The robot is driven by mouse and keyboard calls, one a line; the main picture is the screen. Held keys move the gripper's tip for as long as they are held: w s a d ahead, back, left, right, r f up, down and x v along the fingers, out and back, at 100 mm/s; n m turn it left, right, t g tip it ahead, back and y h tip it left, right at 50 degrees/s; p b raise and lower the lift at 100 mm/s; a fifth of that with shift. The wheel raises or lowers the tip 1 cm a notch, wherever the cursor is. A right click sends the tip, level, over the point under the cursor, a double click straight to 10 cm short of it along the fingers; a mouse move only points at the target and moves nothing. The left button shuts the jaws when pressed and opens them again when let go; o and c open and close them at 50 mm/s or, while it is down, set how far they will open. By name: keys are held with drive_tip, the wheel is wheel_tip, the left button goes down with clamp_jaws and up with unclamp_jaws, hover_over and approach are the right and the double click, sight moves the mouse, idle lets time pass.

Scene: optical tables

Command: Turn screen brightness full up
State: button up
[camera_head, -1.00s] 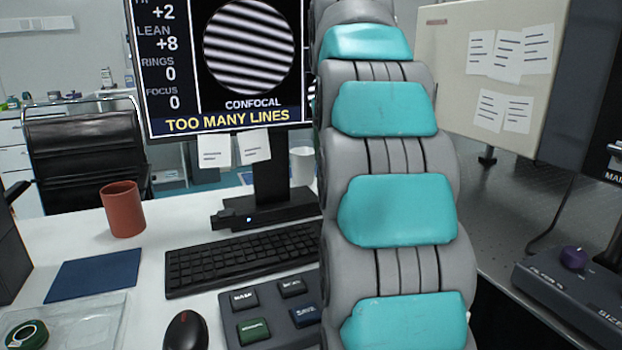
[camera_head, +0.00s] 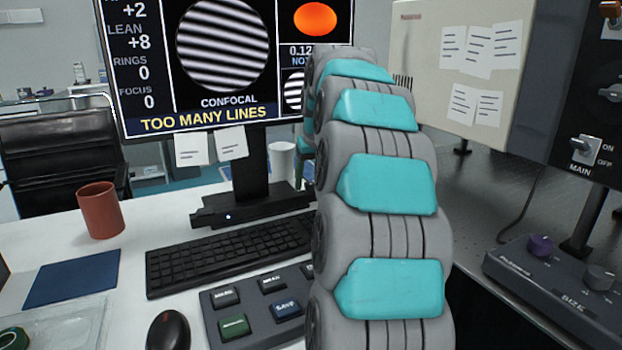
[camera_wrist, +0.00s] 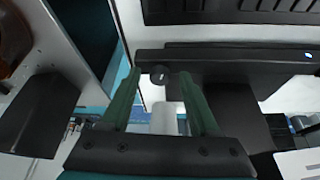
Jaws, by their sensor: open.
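The screen (camera_head: 222,50) shows striped fringes, an orange spot and the words "TOO MANY LINES". Its black stand (camera_head: 250,205) with a small blue light is behind the keyboard. In the wrist view, the stand's black bar (camera_wrist: 230,65) runs across, seemingly upside down, and a small round dark knob (camera_wrist: 160,75) sits near its left end there. My gripper (camera_wrist: 160,80) is open, with its two green fingers on either side of the knob in the picture. I cannot tell whether they touch it.
A keyboard (camera_head: 225,252), a button pad (camera_head: 255,305), a mouse (camera_head: 168,331) and a red-brown cup (camera_head: 100,210) are on the white desk. A white cup (camera_head: 282,158) stands behind the stand. A purple-knobbed box (camera_head: 560,290) and a main switch (camera_head: 585,148) are at right.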

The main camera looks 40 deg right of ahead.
drive_tip(key=shift+c, duration=0.4)
clamp_jaws()
